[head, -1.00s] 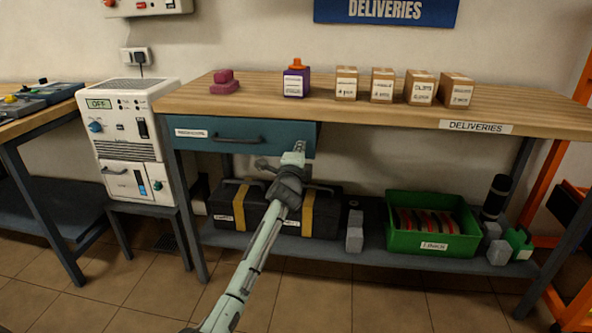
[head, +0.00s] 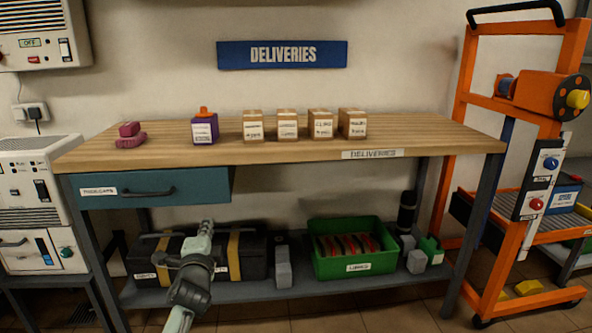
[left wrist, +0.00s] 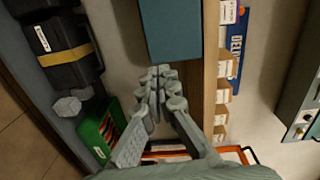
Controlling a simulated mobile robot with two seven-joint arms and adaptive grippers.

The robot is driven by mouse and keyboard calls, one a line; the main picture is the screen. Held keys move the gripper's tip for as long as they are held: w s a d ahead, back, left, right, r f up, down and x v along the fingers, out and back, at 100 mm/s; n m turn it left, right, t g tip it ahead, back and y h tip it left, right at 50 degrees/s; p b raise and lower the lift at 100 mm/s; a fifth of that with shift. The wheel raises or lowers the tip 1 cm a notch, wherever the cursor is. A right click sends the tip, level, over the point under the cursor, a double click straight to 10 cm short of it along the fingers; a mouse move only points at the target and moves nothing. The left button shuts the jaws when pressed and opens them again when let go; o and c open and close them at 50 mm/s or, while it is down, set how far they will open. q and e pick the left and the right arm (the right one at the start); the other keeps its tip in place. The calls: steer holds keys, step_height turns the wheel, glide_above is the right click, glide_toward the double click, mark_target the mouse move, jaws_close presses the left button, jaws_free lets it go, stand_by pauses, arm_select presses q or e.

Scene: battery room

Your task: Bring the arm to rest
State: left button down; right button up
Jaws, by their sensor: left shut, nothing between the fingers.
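My left gripper (head: 206,228) points upward and away from me in the head view, in front of the bench, below the right end of the teal drawer (head: 200,187). It is shut and empty. In the left wrist view the closed fingers (left wrist: 160,74) lie together, with the drawer (left wrist: 170,30) beyond their tips. Most of the left arm is below the picture edge. My right gripper is in neither view.
The wooden bench (head: 270,153) carries several cartons and a purple box (head: 205,129). On its lower shelf are a black case (head: 253,257) with yellow straps and a green bin (head: 352,265). An orange cart (head: 480,100) stands at right, a white unit (head: 22,165) at left.

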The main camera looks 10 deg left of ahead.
arm_select(q)
steer(key=s+a+f+n+g, duration=0.2)
steer(key=s+f+n+g, duration=0.45)
steer(key=s+f, duration=1)
steer(key=s+d+f+n+g+h, duration=0.1)
steer(key=s+f+n+g, duration=0.1)
steer(key=s+f, duration=0.2)
steer(key=s+d+f+n+g+h, duration=0.1)
steer(key=s+f, duration=0.4)
steer(key=s, duration=0.6)
steer(key=s+d+f+n+g, duration=0.2)
steer(key=s+f+n+g, duration=0.1)
steer(key=s, duration=0.5)
steer(key=shift+f+g+h, duration=0.4)
steer(key=shift+f+g, duration=0.25)
steer(key=shift+f, duration=0.3)
steer(key=shift+n, duration=0.25)
